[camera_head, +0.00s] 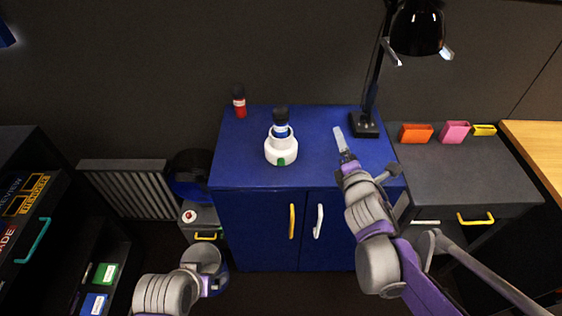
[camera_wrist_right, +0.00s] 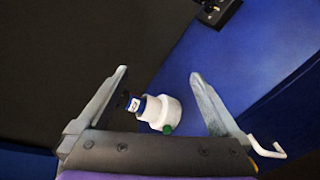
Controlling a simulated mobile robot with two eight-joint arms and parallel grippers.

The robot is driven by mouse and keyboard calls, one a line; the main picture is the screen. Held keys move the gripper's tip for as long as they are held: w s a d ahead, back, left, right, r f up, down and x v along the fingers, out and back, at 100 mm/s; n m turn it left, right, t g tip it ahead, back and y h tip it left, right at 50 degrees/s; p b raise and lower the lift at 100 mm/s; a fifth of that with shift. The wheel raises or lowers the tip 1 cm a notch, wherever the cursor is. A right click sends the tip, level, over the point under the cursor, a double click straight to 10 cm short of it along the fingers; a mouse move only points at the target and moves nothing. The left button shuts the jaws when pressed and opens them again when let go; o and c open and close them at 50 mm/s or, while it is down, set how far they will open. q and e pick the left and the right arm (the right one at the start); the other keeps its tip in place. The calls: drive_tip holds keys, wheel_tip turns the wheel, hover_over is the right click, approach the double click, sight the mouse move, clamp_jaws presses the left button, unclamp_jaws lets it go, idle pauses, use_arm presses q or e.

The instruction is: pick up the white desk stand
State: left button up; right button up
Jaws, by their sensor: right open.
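The white desk stand (camera_head: 281,152) is a round white piece with a green spot on its front. It stands on the blue cabinet top (camera_head: 240,175), and a blue bottle with a black cap (camera_head: 281,125) sits upright in it. In the right wrist view the stand (camera_wrist_right: 160,115) shows between the open fingers. My right gripper (camera_head: 340,140) is empty, above the cabinet's right half, to the right of the stand and apart from it. In the right wrist view the gripper (camera_wrist_right: 158,75) has its fingers spread wide.
A red bottle (camera_head: 239,102) stands at the cabinet's back left. A black desk lamp (camera_head: 364,125) stands at the back right. Orange (camera_head: 416,133), pink (camera_head: 455,132) and yellow (camera_head: 484,130) boxes sit on the dark cabinet at right. The blue top around the stand is clear.

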sight(287, 143)
drive_tip(key=w+a+f+n+y+b, duration=0.1)
drive_tip(key=w+a+f+n+y, duration=0.1)
drive_tip(key=n, duration=0.4)
drive_tip(key=w+a+f+n+y+b, duration=0.2)
drive_tip(key=a+f+n+y, duration=0.1)
drive_tip(key=a+n, duration=0.3)
drive_tip(key=w+a+f+n+y+b, duration=0.1)
drive_tip(key=w+a+f+n+y, duration=0.1)
drive_tip(key=n, duration=0.4)
drive_tip(key=shift+a+f+y+b, duration=0.2)
drive_tip(key=shift+a+y, duration=0.25)
drive_tip(key=shift+a+f+y+b, duration=0.15)
drive_tip(key=shift+a+y+b, duration=0.05)
drive_tip(key=shift+a+y, duration=0.25)
drive_tip(key=shift+n, duration=0.3)
drive_tip(key=x, duration=0.5)
drive_tip(key=shift+f, duration=0.1)
drive_tip(key=x, duration=0.5)
drive_tip(key=shift+w+a+f, duration=0.25)
drive_tip(key=shift+w, duration=0.1)
drive_tip(key=c, duration=1)
wheel_tip(287, 143, up, 10)
drive_tip(key=shift+r+p, duration=0.1)
drive_tip(key=shift+p, duration=0.7)
use_arm(q)
wheel_tip(287, 143, down, 5)
drive_tip(key=shift+w+r, duration=0.1)
drive_tip(key=shift+w, duration=0.05)
